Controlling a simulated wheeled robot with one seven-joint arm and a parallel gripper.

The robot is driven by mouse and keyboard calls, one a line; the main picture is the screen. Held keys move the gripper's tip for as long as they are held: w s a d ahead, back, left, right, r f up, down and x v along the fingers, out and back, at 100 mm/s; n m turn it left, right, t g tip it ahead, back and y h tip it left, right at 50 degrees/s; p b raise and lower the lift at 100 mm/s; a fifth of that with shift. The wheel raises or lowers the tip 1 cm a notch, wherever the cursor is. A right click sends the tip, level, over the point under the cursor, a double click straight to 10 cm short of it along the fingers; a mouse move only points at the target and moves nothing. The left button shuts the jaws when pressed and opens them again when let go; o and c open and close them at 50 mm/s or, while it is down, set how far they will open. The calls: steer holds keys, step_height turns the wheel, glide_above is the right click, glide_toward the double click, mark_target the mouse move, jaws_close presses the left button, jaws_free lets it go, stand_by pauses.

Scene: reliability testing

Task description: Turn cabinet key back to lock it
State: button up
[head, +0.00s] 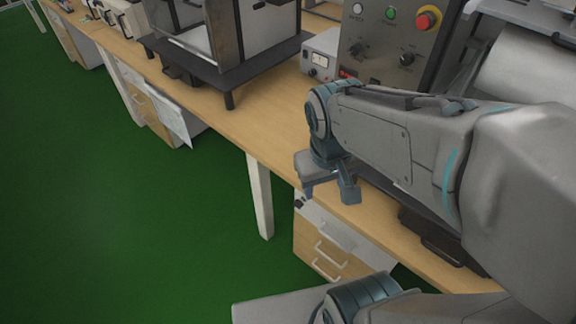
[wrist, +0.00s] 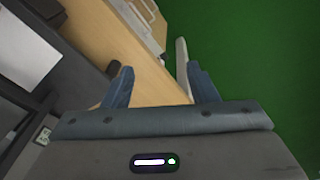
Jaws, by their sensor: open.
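The cabinet (head: 316,264) with wooden drawer fronts and pale handles stands under the bench. A small dark spot (head: 299,203) at the top left of its front may be the lock with its key; it is too small to tell whether a key is in it or how it is turned. My gripper (head: 328,192) is open and empty, just above and right of that spot in the head view, and hides part of the cabinet top. In the wrist view my gripper (wrist: 158,70) is open over the wooden bench edge, with no key visible between its fingers.
The wooden bench (head: 270,115) carries an enclosure on a dark stand (head: 228,68), a meter box (head: 320,55) and a control panel (head: 385,45) with a red button. A white bench leg (head: 260,195) stands left of the cabinet. The green floor (head: 120,220) is clear.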

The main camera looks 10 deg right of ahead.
step_height(320, 180, down, 14)
steer(key=w+n+g+h+b, duration=0.2)
steer(key=n+g+h+b, duration=0.1)
steer(key=n+h+b, duration=0.3)
steer(key=n+t+h+b, duration=0.8)
steer(key=n+t+b, duration=0.4)
steer(key=n+b, duration=0.6)
glide_toward(296, 207)
steer(key=b+x, duration=0.2)
steer(key=x, duration=0.7)
steer(key=shift+w+d+b, duration=0.2)
steer(key=shift+b, duration=0.1)
steer(key=c, duration=1)
